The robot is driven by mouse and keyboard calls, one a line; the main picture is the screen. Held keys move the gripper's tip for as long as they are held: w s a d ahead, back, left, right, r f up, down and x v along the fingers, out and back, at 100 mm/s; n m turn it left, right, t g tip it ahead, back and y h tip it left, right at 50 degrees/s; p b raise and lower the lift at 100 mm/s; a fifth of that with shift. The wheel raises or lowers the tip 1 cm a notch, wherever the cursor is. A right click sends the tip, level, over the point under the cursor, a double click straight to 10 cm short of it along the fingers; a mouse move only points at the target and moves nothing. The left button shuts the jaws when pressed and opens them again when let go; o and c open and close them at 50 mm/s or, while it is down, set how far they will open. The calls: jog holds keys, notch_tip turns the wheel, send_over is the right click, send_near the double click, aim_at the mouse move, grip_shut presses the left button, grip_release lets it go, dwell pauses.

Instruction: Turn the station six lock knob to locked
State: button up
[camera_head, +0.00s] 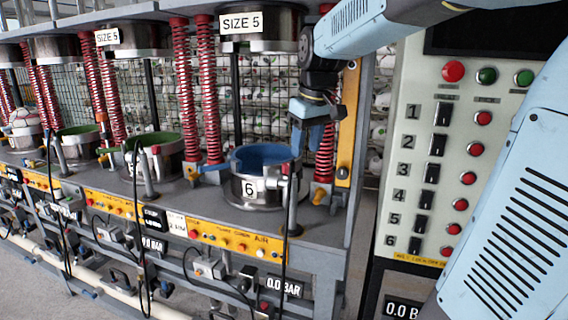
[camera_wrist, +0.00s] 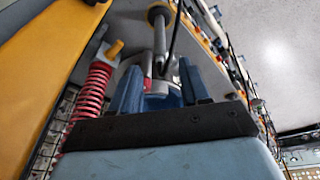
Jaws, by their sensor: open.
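Station six has a round metal mould (camera_head: 252,192) marked 6 with a blue inside, at the right end of the press bench. A yellow-orange knob (camera_head: 319,194) stands on a grey base right of the mould, by the red spring; I cannot tell for sure that it is the lock knob, and its setting is unreadable. In the wrist view a yellow knob (camera_wrist: 115,48) shows left of the fingers. My gripper (camera_head: 308,146) points down above the mould's right rim. In the wrist view its two blue fingers (camera_wrist: 158,82) are apart, with nothing held between them.
A control panel (camera_head: 404,140) on the right carries black switches numbered 1 to 6 and red buttons. Red springs (camera_head: 208,90) and a grey post (camera_head: 291,208) stand around the mould. The yellow upright (camera_head: 346,125) is close right of my gripper.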

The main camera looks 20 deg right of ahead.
jog(key=w+f+n+g, duration=0.1)
jog(key=w+n, duration=0.1)
jog(key=w, duration=0.8)
jog(key=n+g, duration=0.2)
send_over(286, 163)
jog(key=f, duration=0.3)
jog(key=shift+s+f+h, duration=0.15)
jog(key=shift+s+h, duration=0.05)
jog(key=shift+h, duration=0.1)
jog(key=shift+w+f, duration=0.2)
jog(key=shift+f, duration=3.65)
jog(key=shift+r, duration=0.1)
jog(key=c, duration=0.8)
